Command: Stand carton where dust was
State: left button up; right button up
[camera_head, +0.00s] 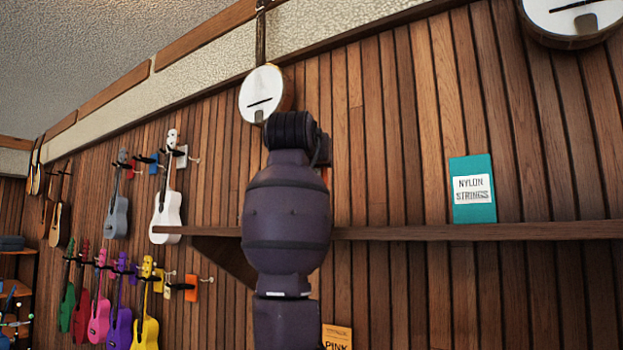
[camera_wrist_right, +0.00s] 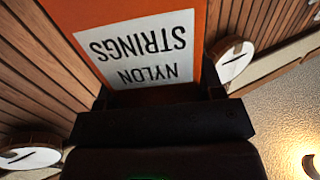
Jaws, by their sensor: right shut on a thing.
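An orange carton (camera_wrist_right: 150,45) with a white "NYLON STRINGS" label fills the upper middle of the right wrist view, its lettering upside down. My right gripper (camera_wrist_right: 158,97) is shut on it, with a dark finger at each side. In the head view an arm of mine covers the middle, and only a sliver of orange (camera_head: 326,175) shows at its right edge. A wooden shelf (camera_head: 380,233) runs along the wall behind the arm. No dust shows on it; its top surface is seen edge-on. My left gripper is not in view.
A teal "NYLON STRINGS" carton (camera_head: 474,212) stands upright on the shelf, right of the arm. Banjos (camera_head: 262,95) hang above, and several ukuleles (camera_head: 168,210) hang at left. The shelf between arm and teal carton looks clear.

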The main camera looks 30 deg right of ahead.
jog(key=shift+f, duration=1.95)
jog(key=shift+f, duration=0.25)
jog(key=o, duration=1)
jog(key=shift+c, duration=0.2)
jog(key=shift+r, duration=0.1)
jog(key=shift+r, duration=0.1)
jog(key=shift+s+a, duration=0.15)
jog(key=shift+a, duration=0.05)
jog(key=b+v, duration=0.3)
jog(key=v, duration=0.8)
jog(key=shift+s+a, duration=0.2)
jog(key=shift+s, duration=0.05)
